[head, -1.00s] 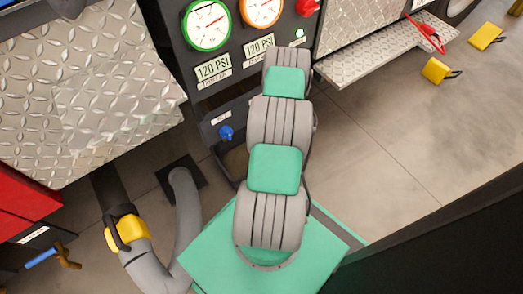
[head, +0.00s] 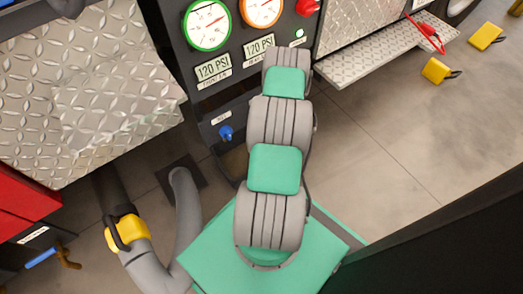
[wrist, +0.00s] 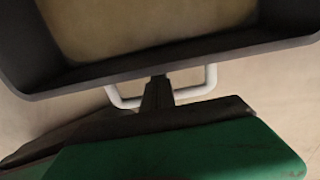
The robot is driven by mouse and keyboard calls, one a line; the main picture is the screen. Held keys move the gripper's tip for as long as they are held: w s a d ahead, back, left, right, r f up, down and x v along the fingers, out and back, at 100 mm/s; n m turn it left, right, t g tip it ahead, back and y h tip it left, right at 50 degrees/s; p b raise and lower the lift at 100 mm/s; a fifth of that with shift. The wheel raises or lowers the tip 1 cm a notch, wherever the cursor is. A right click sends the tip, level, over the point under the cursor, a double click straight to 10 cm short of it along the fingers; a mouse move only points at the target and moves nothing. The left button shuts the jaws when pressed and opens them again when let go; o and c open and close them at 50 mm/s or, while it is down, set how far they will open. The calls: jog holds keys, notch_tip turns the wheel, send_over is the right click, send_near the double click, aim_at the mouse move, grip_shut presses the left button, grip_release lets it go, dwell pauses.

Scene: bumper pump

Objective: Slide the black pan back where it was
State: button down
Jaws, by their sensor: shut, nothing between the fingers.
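The black pan (wrist: 170,66) fills the top of the wrist view, with a brownish inside. A white bar handle (wrist: 126,102) stands out from its near wall. My gripper (wrist: 158,94) is shut, with its dark fingers together at the middle of the handle, close to the pan wall. They overlap the handle in view; I cannot tell whether they touch it or the wall. In the head view, a small part of the pan (head: 236,161) shows below the gauge panel, left of my arm. My arm hides the rest of it and my gripper.
The dark gauge panel (head: 226,88) stands above the pan. A grey hose with a yellow coupling (head: 128,230) lies to the left. A metal step (head: 385,50) and yellow chocks (head: 437,70) are to the right. Floor right of my arm is open.

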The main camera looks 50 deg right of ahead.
jog(key=shift+s+a+p, duration=1.2)
jog(key=shift+s+a, duration=0.65)
jog(key=shift+s, duration=4.35)
notch_tip(320, 180, up, 10)
jog(key=w+d+p, duration=0.1)
jog(key=p, duration=0.6)
jog(key=shift+w, duration=0.35)
jog(key=shift+d, duration=0.1)
